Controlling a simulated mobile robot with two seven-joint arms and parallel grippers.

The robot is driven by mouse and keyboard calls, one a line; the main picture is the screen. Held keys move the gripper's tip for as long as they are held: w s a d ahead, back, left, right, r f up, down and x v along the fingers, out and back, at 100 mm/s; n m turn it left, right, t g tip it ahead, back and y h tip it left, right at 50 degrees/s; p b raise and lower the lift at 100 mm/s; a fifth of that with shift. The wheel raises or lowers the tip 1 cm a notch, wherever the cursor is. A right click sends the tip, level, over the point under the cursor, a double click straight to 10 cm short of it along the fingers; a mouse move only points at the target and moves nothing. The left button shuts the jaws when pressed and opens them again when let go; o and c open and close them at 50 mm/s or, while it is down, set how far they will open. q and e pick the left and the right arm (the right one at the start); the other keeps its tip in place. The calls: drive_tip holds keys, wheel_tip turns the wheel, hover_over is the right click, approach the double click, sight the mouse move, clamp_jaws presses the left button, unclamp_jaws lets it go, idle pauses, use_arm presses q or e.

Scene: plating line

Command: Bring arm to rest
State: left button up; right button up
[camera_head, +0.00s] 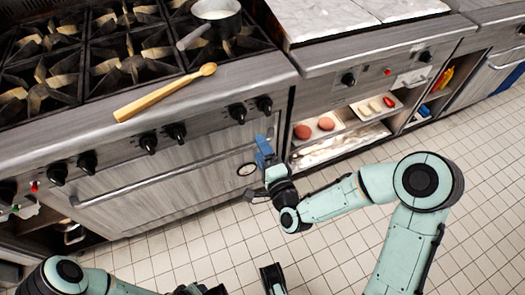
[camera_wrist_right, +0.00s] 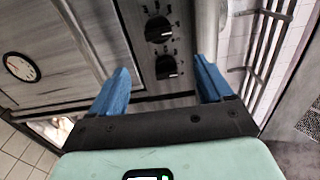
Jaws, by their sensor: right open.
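My right gripper (camera_head: 264,152) has blue fingers and hangs in front of the stove's lower front, beside the oven door. In the right wrist view my right gripper (camera_wrist_right: 161,84) is open, its two blue fingers wide apart with nothing between them. It touches nothing that I can make out. My right arm is bent and reaches in from the right over the floor. My left arm shows at the bottom left of the head view. Dark parts near the bottom middle are cut off by the edge, so the left gripper's jaws cannot be made out.
The stove (camera_head: 180,110) holds a wooden spoon (camera_head: 165,92) on its front edge and a saucepan (camera_head: 216,18) on a burner. Shelves under the counter hold trays with red patties (camera_head: 314,128) and other food. The tiled floor (camera_head: 330,250) is open.

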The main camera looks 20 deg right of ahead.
drive_tip(key=shift+s, duration=0.1)
idle(0.5)
